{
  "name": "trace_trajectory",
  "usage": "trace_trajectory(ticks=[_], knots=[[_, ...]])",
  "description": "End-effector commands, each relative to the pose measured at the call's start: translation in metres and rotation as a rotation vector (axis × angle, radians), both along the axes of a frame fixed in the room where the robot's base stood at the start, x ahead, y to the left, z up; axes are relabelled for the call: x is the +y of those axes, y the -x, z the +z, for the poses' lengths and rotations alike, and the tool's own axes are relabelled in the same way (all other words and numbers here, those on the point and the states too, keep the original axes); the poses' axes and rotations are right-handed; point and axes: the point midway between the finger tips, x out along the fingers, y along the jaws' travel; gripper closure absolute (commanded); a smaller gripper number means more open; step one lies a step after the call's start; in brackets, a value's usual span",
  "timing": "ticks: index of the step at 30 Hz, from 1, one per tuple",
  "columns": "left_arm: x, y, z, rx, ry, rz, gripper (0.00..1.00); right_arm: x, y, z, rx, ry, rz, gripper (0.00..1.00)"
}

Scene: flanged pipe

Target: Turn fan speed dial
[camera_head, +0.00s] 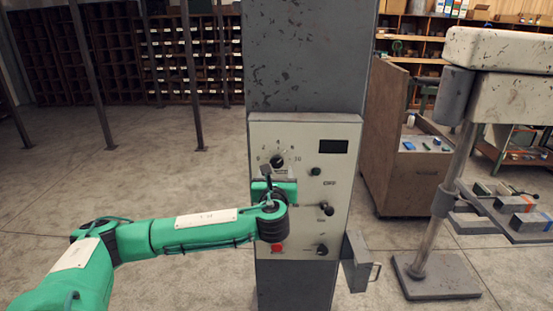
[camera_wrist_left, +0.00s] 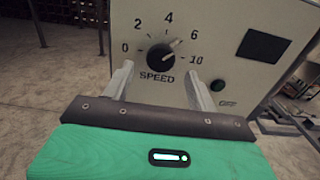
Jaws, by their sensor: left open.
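The fan speed dial (camera_head: 277,162) is a round black knob on the upper left of a pale control panel (camera_head: 341,200). In the left wrist view the dial (camera_wrist_left: 158,54) sits above the word SPEED, inside a numbered scale. Its light pointer is turned to the upper right, roughly toward the 6. My left gripper (camera_head: 267,173) is in front of the panel, just below the dial. In the left wrist view its two fingers (camera_wrist_left: 160,76) are spread and empty, with the dial beyond and between their tips; contact cannot be told. My right gripper is not in view.
The panel is on a grey column (camera_head: 308,55). It also carries a green button (camera_head: 316,171), a dark display (camera_head: 333,147), two lower black knobs (camera_head: 327,210) (camera_head: 321,249) and a red part (camera_head: 277,247). A metal box (camera_head: 357,262) juts out at lower right. Open floor lies left.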

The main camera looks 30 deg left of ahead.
Motion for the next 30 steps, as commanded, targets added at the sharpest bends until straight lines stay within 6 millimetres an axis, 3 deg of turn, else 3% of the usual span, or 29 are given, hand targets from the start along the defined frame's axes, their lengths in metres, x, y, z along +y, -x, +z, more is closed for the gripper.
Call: trace_trajectory(ticks=[3, 9, 20, 22, 27, 30], knots=[[0.011, -0.017, 0.004, -0.001, 0.001, 0.002, 0.41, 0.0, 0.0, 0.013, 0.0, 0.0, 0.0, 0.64], [0.02, -0.034, 0.001, 0.0, 0.001, 0.0, 0.41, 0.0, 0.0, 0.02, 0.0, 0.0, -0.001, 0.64], [0.023, -0.038, 0.0, 0.0, 0.002, -0.001, 0.41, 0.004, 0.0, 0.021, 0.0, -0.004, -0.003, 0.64], [0.023, -0.038, 0.0, -0.001, 0.002, -0.001, 0.49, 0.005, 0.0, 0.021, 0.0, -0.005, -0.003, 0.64], [0.023, -0.038, 0.0, -0.001, 0.002, -0.001, 0.82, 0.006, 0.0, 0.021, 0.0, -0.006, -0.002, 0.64], [0.023, -0.038, 0.0, -0.001, 0.002, -0.001, 0.85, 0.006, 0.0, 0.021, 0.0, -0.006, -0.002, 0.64]])
